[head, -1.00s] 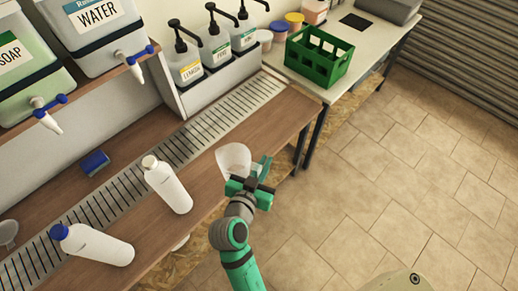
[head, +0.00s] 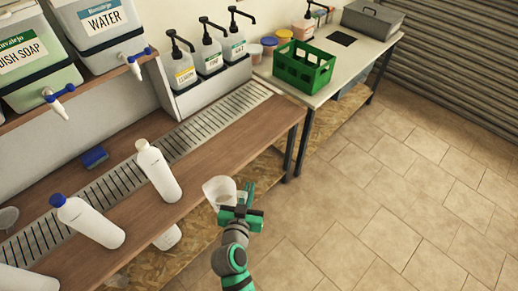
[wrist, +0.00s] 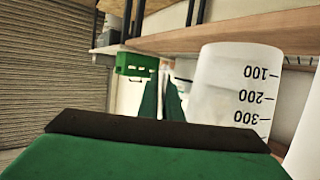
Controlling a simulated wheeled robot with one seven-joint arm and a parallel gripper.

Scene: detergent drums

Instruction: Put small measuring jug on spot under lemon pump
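The small measuring jug (head: 216,190) is whitish and translucent. In the head view it appears just off the bench's front edge, beside my gripper (head: 247,193). In the wrist view the jug (wrist: 232,85) stands right of my fingers (wrist: 163,100), its 100, 200 and 300 marks upside down. The fingers are close together and the jug moves with them, so they seem shut on its handle; the grip itself is hidden. The lemon pump (head: 183,73), with a yellow label, is leftmost of three pump bottles behind the slatted drain strip (head: 215,118). No separate spot mark is discernible.
White bottles (head: 158,172) and (head: 90,222) stand on the wooden bench (head: 240,130), left of my gripper. Soap and water drums (head: 98,30) with taps overhang the left side. A green crate (head: 304,67) is on the side table. The bench's right part is clear.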

